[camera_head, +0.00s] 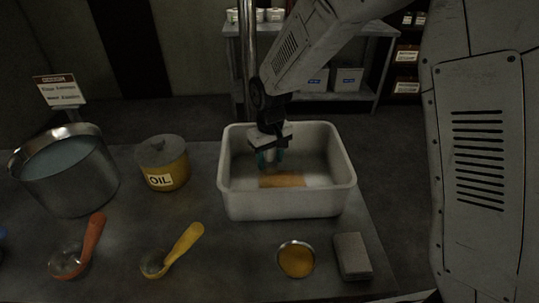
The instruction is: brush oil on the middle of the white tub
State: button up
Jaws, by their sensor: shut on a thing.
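The white tub (290,203) stands on the table, right of centre, with its open top up. My gripper (270,157) reaches down inside the tub, near its back middle. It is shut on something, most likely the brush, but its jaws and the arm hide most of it. An orange-brown patch (283,181) shows on the tub's floor just below and in front of the gripper; I cannot tell whether the held thing touches it. The yellow pot labelled OIL (162,165) stands left of the tub with its lid on.
A large metal pot (75,185) of liquid stands at left. An orange-handled scoop (80,250), a yellow-handled scoop (172,252), a small round dish of amber stuff (296,260) and a grey block (351,256) lie along the front. A shelf (360,85) stands behind.

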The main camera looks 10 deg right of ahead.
jog(key=shift+r, duration=1.85)
